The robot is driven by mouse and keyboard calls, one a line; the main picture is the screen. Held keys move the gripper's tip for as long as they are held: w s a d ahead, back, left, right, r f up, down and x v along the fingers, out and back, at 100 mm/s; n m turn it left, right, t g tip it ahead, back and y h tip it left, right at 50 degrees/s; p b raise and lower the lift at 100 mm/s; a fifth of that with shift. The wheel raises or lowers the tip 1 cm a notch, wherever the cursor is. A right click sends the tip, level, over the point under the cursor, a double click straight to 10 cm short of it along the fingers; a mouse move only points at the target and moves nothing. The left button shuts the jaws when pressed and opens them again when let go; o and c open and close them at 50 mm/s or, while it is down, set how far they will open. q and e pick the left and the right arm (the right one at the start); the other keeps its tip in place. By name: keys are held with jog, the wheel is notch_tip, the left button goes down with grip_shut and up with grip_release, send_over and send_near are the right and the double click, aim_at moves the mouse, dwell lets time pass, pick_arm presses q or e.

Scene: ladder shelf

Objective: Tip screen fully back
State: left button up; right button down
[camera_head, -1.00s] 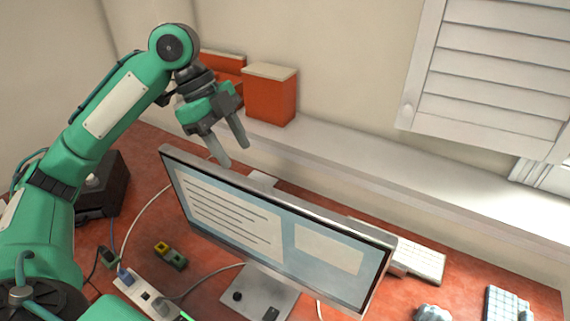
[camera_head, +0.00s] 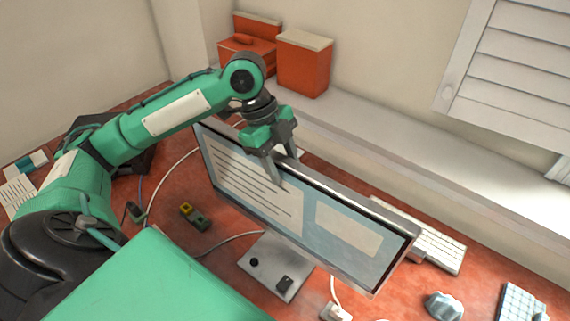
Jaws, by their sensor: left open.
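The screen (camera_head: 335,228) is a flat monitor with a thin silver frame, standing on a grey stand (camera_head: 278,268) on the red desk. Its lit face, with text lines and a pale box, is turned toward me. My left gripper (camera_head: 284,168) is open at the screen's top edge, left of its middle. One finger hangs in front of the lit face and the other is at or behind the top edge. I cannot tell whether either finger touches the screen. My right gripper is not in view.
Orange boxes (camera_head: 303,64) stand on the pale ledge (camera_head: 400,155) behind the screen. A white keyboard (camera_head: 432,240) lies behind the screen's right end. A grey lump (camera_head: 444,306) and a small yellow-green block (camera_head: 194,217) lie on the desk. Cables run across it.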

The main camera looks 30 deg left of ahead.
pick_arm(q)
jog(key=shift+x, duration=0.75)
